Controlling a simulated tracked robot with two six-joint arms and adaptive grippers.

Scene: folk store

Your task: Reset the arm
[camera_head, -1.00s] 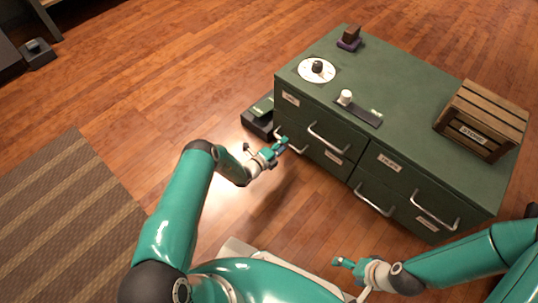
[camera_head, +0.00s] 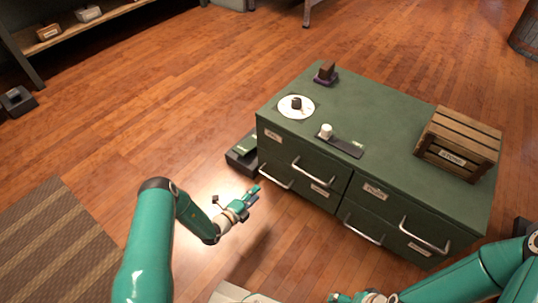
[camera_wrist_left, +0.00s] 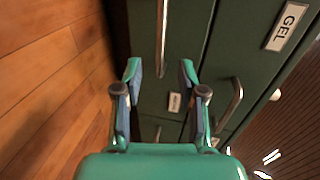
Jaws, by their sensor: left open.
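My left arm comes in from the left in the head view, bent at the elbow. My left gripper (camera_head: 247,199) is open and empty over the wood floor, in front of the left end of the green drawer cabinet (camera_head: 372,118). In the left wrist view the two fingers of the left gripper (camera_wrist_left: 160,85) stand apart, with the cabinet front (camera_wrist_left: 190,25) and its handles beyond them. My right gripper (camera_head: 345,298) shows only in part at the bottom edge of the head view. I cannot tell its opening.
On the cabinet top stand a wooden crate (camera_head: 463,128), a white disc (camera_head: 286,110) with a dark knob, a black strip (camera_head: 345,147) with a white knob, and a brown block (camera_head: 327,69). A dark box (camera_head: 238,157) sits beside the cabinet. A striped rug (camera_head: 55,240) lies left.

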